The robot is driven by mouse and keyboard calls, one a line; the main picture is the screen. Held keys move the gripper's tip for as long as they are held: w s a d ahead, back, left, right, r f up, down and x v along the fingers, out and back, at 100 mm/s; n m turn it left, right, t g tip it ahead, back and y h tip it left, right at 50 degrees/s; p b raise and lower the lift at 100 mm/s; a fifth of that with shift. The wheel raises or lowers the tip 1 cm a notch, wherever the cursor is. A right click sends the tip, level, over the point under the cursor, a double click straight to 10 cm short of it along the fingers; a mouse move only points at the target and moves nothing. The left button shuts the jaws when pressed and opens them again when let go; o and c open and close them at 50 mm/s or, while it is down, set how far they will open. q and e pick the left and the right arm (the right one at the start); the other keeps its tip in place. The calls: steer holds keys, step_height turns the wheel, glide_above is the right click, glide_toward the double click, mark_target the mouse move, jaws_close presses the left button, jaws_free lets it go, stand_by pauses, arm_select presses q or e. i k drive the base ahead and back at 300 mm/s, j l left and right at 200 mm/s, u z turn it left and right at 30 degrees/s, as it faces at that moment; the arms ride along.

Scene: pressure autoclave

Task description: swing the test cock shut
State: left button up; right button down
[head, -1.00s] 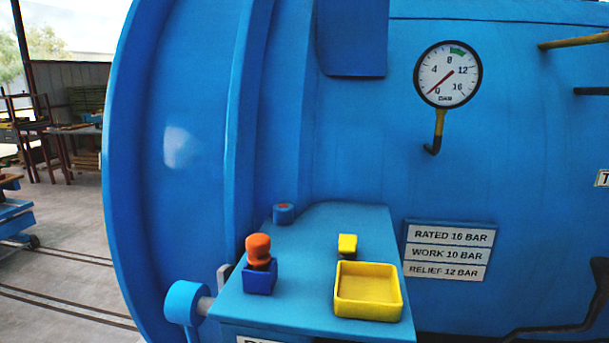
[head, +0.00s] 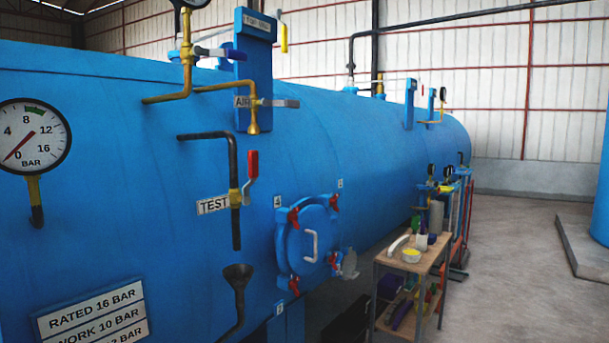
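The test cock (head: 235,197) is a brass valve body on a dark bent pipe that comes out of the blue vessel's side, left of the middle in the head view. A white TEST label (head: 213,204) is at its left. Its red-gripped lever (head: 252,165) stands up, close to in line with the vertical pipe and a little to its right. The pipe's open lower end points down above a dark funnel (head: 238,273). Neither of my grippers is in view.
A round hatch (head: 311,243) with red clamps sits right of the cock. The air valve (head: 252,103) is above it. A pressure gauge (head: 30,136) reads near zero at the left. A wooden cart (head: 387,262) with items stands by the vessel; the floor (head: 520,260) right of it is clear.

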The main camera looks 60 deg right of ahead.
mark_target(252, 155)
steer(key=z, duration=1.4)
